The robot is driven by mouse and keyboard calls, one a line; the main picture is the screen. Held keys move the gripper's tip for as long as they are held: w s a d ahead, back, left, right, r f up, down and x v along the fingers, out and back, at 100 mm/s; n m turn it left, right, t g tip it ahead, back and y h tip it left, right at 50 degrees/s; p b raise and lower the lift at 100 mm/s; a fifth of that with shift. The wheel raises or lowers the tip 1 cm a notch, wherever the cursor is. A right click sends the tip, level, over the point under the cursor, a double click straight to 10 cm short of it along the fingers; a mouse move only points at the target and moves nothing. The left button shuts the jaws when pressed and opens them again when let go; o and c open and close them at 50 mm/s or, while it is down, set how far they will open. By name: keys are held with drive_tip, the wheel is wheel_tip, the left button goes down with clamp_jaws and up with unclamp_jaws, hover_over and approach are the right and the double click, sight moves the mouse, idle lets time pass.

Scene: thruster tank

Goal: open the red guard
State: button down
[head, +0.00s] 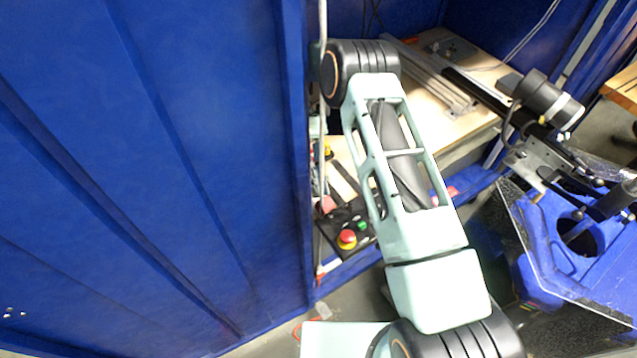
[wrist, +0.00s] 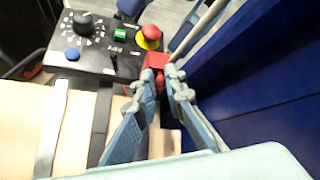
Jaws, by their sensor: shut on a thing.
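The red guard (wrist: 155,64) sits at the edge of a black control box (wrist: 92,60) in the wrist view. My gripper (wrist: 164,78) has its two grey-blue fingers closed at the guard, with the red part between and just beyond the fingertips. The guard's exact tilt is hard to tell, as the fingertips cover part of it. In the head view the control box (head: 333,241) shows on the bench beside the blue panel. My arm hides part of the bench there, and my gripper is not clearly visible.
The box also carries a red mushroom button (wrist: 149,37) on yellow, a green button (wrist: 120,34), a black knob (wrist: 84,23) and a blue button (wrist: 72,54). A tall blue panel (head: 150,150) stands close on the left. Metal bars (head: 430,75) lie on the bench.

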drive_tip(key=c, duration=2)
unclamp_jaws()
wheel_tip(320, 180, up, 10)
